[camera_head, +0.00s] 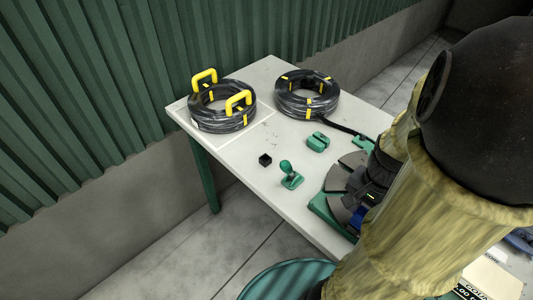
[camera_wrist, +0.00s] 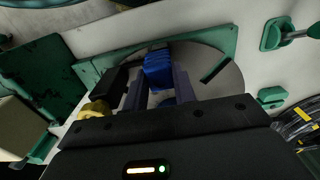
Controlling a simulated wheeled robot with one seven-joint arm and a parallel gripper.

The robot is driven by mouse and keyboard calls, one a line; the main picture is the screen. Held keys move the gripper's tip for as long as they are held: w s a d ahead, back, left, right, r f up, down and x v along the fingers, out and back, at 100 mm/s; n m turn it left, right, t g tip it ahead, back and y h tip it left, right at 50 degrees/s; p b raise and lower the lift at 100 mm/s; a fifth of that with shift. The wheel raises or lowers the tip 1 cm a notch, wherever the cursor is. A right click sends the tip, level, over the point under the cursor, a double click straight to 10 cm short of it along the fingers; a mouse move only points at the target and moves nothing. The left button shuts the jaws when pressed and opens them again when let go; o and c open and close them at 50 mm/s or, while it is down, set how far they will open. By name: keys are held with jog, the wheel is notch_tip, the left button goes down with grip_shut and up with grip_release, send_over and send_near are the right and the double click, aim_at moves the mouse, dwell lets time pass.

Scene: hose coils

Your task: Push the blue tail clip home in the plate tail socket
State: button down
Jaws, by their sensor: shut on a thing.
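The blue tail clip (camera_wrist: 157,70) sits between the two fingers of my gripper (camera_wrist: 159,84) in the wrist view, and the jaws are shut on it. A bit of blue also shows below my gripper in the head view (camera_head: 358,217). The clip is over the round grey plate (camera_wrist: 225,75), which lies on a green base (camera_wrist: 88,73). A dark slot (camera_wrist: 215,68) shows in the plate, to the right of the clip. I cannot tell which part is the tail socket, or whether the clip touches it. My arm hides much of the plate in the head view.
A hose coil with yellow handles (camera_head: 222,121) stands at the table's far left. Another coil (camera_head: 305,105) lies beside it, a dark strap running toward the plate. A green block (camera_head: 318,143), black cube (camera_head: 265,159) and green knobbed piece (camera_head: 291,178) stand near the plate.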

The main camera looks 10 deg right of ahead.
jog(key=c, duration=1.1)
grip_release()
jog(key=shift+o, duration=0.5)
jog(key=shift+r+p, duration=2.3)
jog(key=shift+r, duration=0.2)
notch_tip(320, 180, up, 17)
jog(key=p, duration=0.2)
jog(key=shift+p, duration=0.4)
